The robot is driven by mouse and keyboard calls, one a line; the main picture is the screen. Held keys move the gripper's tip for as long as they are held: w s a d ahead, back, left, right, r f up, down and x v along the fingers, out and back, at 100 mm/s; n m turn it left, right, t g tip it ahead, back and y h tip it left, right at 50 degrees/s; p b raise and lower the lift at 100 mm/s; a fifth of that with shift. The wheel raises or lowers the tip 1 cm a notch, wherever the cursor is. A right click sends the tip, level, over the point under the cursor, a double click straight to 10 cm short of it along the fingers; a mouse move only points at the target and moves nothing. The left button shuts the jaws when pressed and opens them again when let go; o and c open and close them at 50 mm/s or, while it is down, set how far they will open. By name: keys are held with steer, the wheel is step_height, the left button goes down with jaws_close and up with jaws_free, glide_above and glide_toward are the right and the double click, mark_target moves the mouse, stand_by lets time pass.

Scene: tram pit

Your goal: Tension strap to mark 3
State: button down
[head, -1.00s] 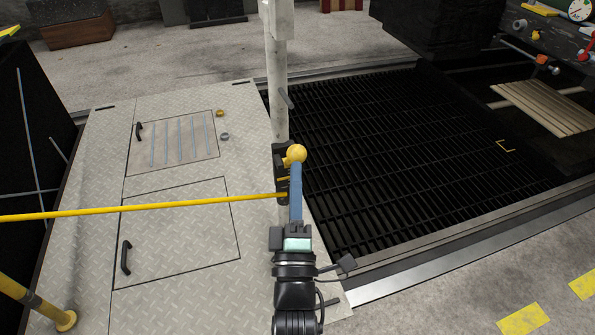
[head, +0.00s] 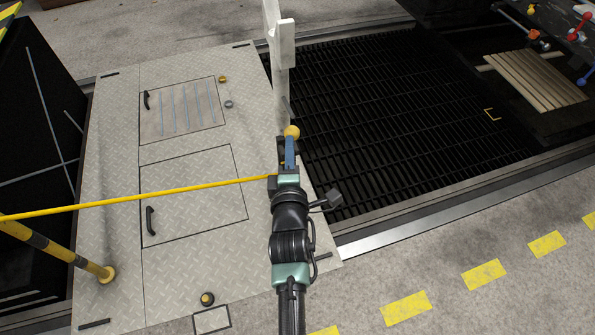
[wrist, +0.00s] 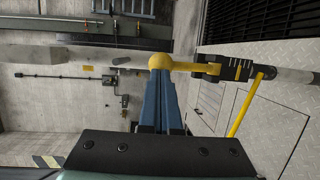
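The ratchet (head: 284,150) sits on the pale post (head: 282,95), with a yellow ball knob (head: 291,132) on its handle. The yellow strap (head: 150,195) runs from the ratchet to the left, looking straight and taut. My gripper (head: 290,141) reaches the knob, its blue fingers close together and seemingly shut on it. In the wrist view the fingertips (wrist: 161,73) meet the knob (wrist: 160,61). The yellow handle arm (wrist: 193,67) leads right to the dark ratchet body (wrist: 228,70), which has small yellow marks. I cannot read a mark 3.
A metal plate floor with two hatches (head: 192,195) lies left of the post. A dark grating (head: 390,120) covers the right. A yellow-black pole (head: 60,250) stands at lower left. A bench with tools (head: 560,35) is at upper right. Yellow dashes mark the concrete in front.

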steer(key=shift+w+a+r+g+p, duration=0.1)
steer(key=shift+w+g+p, duration=0.25)
steer(key=shift+p, duration=0.3)
steer(key=shift+s, duration=0.15)
